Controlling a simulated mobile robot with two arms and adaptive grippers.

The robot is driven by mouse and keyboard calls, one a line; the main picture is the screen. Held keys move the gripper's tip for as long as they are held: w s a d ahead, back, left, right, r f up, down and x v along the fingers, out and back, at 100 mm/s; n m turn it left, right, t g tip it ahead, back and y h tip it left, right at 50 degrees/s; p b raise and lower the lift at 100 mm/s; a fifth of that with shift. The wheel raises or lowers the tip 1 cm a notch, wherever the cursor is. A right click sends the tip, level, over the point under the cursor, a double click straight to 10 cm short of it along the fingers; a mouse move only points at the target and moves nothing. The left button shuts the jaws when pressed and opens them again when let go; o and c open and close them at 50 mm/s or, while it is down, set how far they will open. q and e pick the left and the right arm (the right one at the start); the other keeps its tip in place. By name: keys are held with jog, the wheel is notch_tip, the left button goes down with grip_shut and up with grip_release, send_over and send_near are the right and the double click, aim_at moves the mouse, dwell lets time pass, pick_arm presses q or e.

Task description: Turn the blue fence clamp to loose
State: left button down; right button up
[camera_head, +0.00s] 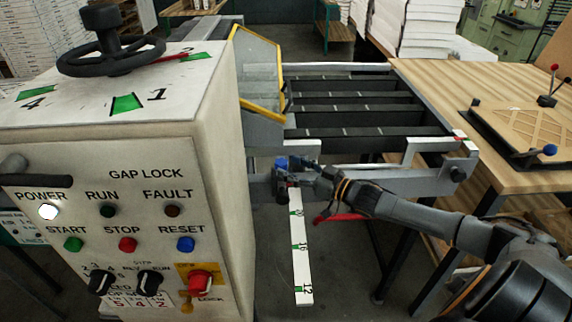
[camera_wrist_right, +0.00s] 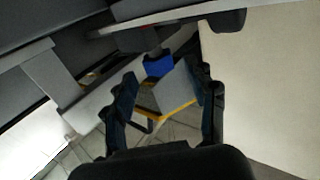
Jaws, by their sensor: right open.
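The blue fence clamp (camera_head: 281,162) is a small blue knob on a dark mount. It sits beside the machine cabinet, at the top of the white scale bar (camera_head: 303,274). My right gripper (camera_head: 294,176) comes in from the right and is close to the clamp, partly covering its mount. In the right wrist view the blue clamp (camera_wrist_right: 158,66) shows ahead, between the two spread fingers of the right gripper (camera_wrist_right: 167,88). The gripper is open and I see nothing held. Whether a finger touches the clamp, I cannot tell. My left gripper is not in view.
The control cabinet (camera_head: 120,155) with buttons and a handwheel (camera_head: 108,50) stands close on the left. A yellow-framed guard (camera_head: 257,75) and dark roller bed (camera_head: 355,100) lie behind. A red handle (camera_head: 335,215) is below my arm. A wooden table (camera_head: 480,100) stands at right.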

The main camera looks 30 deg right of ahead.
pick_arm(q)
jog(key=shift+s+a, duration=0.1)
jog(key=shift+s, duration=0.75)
pick_arm(e)
jog(key=shift+x, duration=1.2)
jog(key=c, duration=1.1)
jog(key=shift+w+d+f+n+y+b, duration=0.15)
jog(key=shift+n+y+b, duration=0.35)
jog(key=shift+b, duration=0.7)
jog(key=shift+c, duration=0.2)
jog(key=shift+r+g+y+b, duration=0.2)
jog(key=shift+g+y+b, duration=0.2)
jog(key=shift+y+b, duration=0.15)
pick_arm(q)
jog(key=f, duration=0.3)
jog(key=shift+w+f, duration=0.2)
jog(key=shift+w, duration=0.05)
pick_arm(e)
jog(key=shift+n, duration=0.3)
